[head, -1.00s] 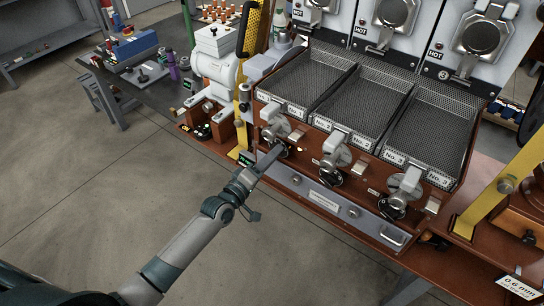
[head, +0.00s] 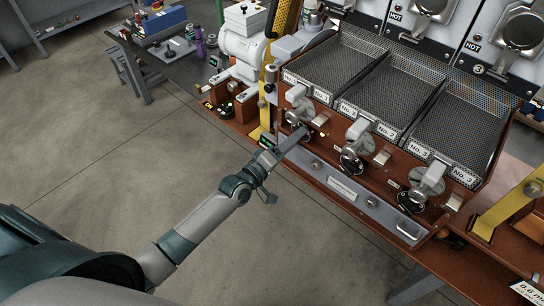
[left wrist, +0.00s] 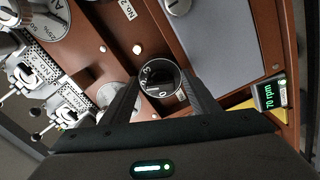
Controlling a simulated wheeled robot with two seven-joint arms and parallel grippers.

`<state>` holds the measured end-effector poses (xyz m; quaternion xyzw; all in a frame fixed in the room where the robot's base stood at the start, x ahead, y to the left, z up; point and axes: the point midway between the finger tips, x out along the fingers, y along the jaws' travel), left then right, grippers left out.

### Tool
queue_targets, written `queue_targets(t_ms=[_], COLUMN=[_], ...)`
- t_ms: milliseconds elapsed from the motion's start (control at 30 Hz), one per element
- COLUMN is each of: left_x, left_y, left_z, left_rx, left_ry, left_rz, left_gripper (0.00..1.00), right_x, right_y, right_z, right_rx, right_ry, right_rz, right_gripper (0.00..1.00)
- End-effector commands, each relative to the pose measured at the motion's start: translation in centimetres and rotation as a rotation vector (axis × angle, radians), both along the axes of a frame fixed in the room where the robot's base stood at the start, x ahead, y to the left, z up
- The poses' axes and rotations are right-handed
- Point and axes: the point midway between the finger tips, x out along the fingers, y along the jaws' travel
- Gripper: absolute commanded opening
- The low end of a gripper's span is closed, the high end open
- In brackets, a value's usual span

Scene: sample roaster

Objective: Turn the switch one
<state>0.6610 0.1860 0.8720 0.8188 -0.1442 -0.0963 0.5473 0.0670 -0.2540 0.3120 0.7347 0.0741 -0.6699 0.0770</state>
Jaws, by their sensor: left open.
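Switch one is a round black rotary knob with white numerals (left wrist: 161,78) on the brown front panel. It sits below the first tray, at the left end of the row, and in the head view my gripper mostly covers it. My left gripper (head: 299,134) reaches it from the front left. In the left wrist view its two dark fingers (left wrist: 160,88) are open, one on each side of the knob. I cannot tell whether they touch it. My right gripper is not in view.
Two similar knobs, the middle one (head: 351,164) and the right one (head: 411,201), sit farther along the panel below metal fittings. Mesh trays (head: 385,88) lie above. A small green 70 rpm display (left wrist: 269,95) is close by the gripper. The floor in front is clear.

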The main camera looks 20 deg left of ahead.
Motion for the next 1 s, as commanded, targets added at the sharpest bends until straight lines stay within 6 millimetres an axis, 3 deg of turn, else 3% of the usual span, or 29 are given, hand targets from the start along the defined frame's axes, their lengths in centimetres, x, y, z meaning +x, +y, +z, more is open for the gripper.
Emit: queue_targets(t_ms=[267, 533, 1000], left_x=[-2.8, -7.4, -14.6], left_y=[1.0, 2.7, 5.3], left_z=[-0.2, -0.4, -0.3], left_rx=[0.001, 0.001, 0.002], left_ry=[0.002, 0.003, 0.003], left_rz=[0.000, -0.001, 0.000], left_gripper=[0.55, 0.55, 0.55], right_x=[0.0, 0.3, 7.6], right_y=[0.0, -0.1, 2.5], right_z=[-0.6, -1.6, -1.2], right_rx=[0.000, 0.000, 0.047], right_ry=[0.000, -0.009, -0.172], right_rz=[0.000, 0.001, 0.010], right_gripper=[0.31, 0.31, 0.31])
